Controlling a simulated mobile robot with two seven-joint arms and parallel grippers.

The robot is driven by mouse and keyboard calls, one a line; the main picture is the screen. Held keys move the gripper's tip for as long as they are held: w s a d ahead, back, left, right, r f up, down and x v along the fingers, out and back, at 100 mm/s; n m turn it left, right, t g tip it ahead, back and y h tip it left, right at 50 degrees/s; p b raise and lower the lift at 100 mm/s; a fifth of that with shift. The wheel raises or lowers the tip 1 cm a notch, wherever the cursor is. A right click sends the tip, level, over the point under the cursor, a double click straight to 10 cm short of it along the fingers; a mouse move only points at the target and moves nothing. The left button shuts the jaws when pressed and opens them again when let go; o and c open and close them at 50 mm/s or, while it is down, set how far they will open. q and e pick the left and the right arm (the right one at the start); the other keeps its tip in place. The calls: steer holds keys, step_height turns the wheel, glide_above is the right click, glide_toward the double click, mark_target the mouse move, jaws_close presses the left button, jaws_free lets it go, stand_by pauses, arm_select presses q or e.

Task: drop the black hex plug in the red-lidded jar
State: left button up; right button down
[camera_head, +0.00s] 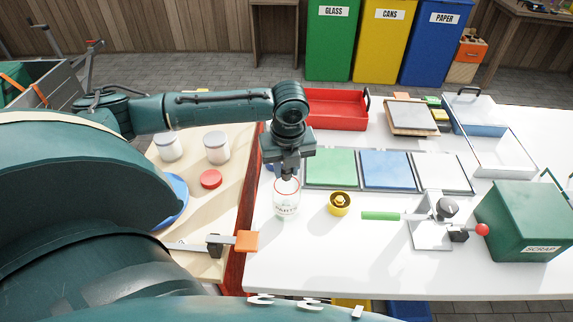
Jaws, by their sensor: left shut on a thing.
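A clear glass jar (286,203) with a red rim and dark lettering on its front stands upright near the left edge of the white worktop. My left gripper (287,173) points down right over its mouth, shut on a small dark piece that I take to be the black hex plug. The plug is hard to tell from the dark fingers. A round red lid (210,179) lies on the wooden surface to the left of the jar. My right gripper is not in view.
A yellow round part (340,203) sits right of the jar, beside a toggle clamp (432,222) with a green handle. Green, blue and white mats (387,170) lie behind. A green scrap bin (525,222) is at right.

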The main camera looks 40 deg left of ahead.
arm_select(q)
steer(key=o, duration=1.1)
steer(key=shift+c, duration=0.2)
step_height(320, 180, up, 3)
steer(key=p, duration=0.4)
steer(key=shift+r, duration=0.15)
steer(key=shift+r+b, duration=0.25)
steer(key=shift+b, duration=0.15)
step_height(320, 180, up, 3)
steer(key=shift+r, duration=0.15)
